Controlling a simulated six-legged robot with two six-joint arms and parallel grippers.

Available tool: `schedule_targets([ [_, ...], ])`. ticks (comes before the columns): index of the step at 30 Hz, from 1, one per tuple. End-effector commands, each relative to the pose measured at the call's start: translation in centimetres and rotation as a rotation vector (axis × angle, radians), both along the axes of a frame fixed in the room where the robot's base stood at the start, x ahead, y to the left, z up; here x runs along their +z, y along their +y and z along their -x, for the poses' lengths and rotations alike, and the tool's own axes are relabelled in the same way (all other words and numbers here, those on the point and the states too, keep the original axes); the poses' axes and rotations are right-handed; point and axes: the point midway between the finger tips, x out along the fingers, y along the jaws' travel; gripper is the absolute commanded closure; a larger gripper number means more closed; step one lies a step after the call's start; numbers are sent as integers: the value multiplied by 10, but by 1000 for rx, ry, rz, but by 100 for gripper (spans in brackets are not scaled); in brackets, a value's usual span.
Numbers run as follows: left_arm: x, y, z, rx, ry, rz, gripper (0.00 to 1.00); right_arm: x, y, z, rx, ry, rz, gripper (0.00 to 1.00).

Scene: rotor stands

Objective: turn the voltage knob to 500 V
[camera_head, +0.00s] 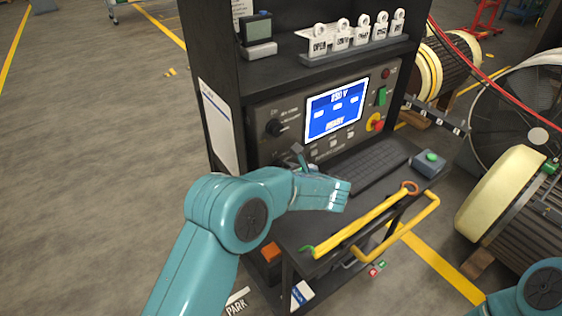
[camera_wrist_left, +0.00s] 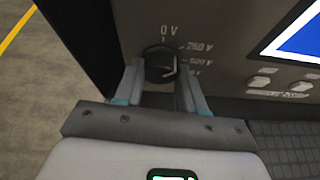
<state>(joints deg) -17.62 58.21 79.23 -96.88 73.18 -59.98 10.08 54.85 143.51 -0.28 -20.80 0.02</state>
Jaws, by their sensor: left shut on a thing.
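The voltage knob (camera_wrist_left: 158,62) is dark and round on the grey panel in the left wrist view. Labels for 0 V above it and 250 V and 500 V to its right are visible; a lower label is partly hidden. A pale mark shows at its lower right; its exact setting is hard to read. My left gripper (camera_wrist_left: 162,74) is shut on the knob, one finger on each side. In the head view my left gripper (camera_head: 300,157) is at the panel's lower left and hides part of it. My right gripper is out of view.
A blue screen (camera_head: 337,108) reads a voltage above what looks like READY. Below are small buttons (camera_head: 333,143), a keyboard (camera_head: 367,165) and a yellow rail (camera_head: 360,226). Open floor lies left.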

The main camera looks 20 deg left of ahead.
Motion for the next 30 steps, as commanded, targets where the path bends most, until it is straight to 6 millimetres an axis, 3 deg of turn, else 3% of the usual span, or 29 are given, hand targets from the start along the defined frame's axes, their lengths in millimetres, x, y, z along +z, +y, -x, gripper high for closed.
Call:
schedule_targets([
  [1, 2, -2, 0, -2, 40, -25, 91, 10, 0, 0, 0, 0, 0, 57],
  [9, -2, -3, -1, -1, 239, -180, 91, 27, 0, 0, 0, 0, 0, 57],
  [30, -6, -4, -3, -2, 547, -419, 91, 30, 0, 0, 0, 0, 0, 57],
])
